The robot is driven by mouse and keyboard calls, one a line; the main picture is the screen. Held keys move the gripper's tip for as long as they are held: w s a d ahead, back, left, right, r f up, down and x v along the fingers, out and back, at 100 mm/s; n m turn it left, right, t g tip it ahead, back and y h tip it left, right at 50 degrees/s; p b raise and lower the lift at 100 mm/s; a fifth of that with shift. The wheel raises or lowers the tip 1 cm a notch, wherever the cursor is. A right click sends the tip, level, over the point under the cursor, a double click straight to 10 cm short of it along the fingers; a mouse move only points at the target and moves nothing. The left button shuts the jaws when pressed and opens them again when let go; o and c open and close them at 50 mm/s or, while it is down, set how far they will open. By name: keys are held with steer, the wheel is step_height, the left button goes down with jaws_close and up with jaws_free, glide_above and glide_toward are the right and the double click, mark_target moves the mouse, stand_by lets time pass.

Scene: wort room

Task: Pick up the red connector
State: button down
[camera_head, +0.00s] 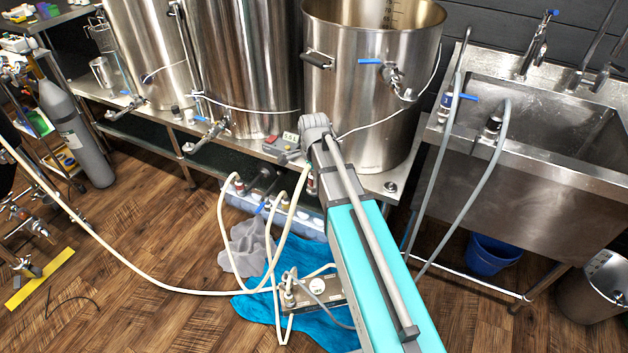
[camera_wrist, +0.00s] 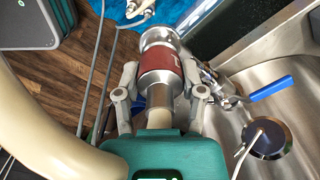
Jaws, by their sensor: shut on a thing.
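The red connector (camera_wrist: 162,66) is a red band with steel ends, seen in the middle of the wrist view. My gripper (camera_wrist: 160,82) is shut on it, one finger on each side. The connector's upper steel end is bare and points away from my palm. A cream piece shows at its lower end, close to my palm. A thick cream hose (camera_wrist: 40,115) curves close to the camera at left; I cannot tell where it joins. In the head view my arm hides most of the gripper and the held connector.
In the wrist view a blue-handled valve (camera_wrist: 270,89) and a steel surface lie close to the right. In the head view steel kettles (camera_head: 375,90) stand on a bench, with a sink (camera_head: 540,130) to the right. Hoses and a blue cloth (camera_head: 262,308) lie on the floor.

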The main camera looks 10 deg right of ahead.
steer(key=shift+r, duration=0.2)
step_height(320, 180, up, 3)
steer(key=p, duration=0.3)
steer(key=s+r+p, duration=0.9)
steer(key=s+p, duration=0.1)
steer(key=s, duration=0.4)
steer(key=shift+r, duration=0.3)
steer(key=shift+r, duration=0.1)
stand_by(0.4)
steer(key=shift+r+p, duration=2.2)
steer(key=shift+p, duration=0.1)
step_height(320, 180, up, 22)
steer(key=p, duration=2.2)
